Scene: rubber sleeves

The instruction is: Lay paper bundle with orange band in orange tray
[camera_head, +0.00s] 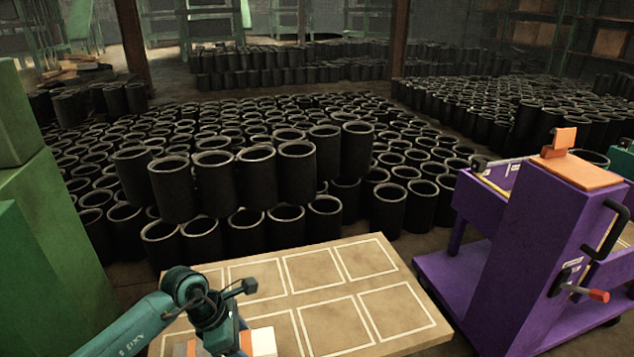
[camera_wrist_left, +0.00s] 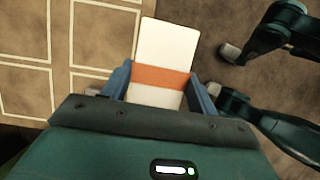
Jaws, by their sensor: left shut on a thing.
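The paper bundle (camera_wrist_left: 167,42) is white with an orange band (camera_wrist_left: 162,77) around its middle. My left gripper (camera_wrist_left: 161,85) is shut on it, one finger on each side near the band. The far end of the bundle sticks out beyond the fingers. In the head view my left gripper (camera_head: 226,339) is at the bottom, with a white part of the bundle (camera_head: 263,342) showing beside it over the table. The bundle's height above the table is unclear. I see no clear orange tray; a flat orange top (camera_head: 580,172) lies on the purple cart.
The tan table (camera_head: 335,290) is marked with white rectangles, and the visible ones are empty. The purple cart (camera_head: 525,255) stands to its right. Many black sleeves (camera_head: 255,180) stand behind the table. Green blocks (camera_head: 45,220) rise at the left.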

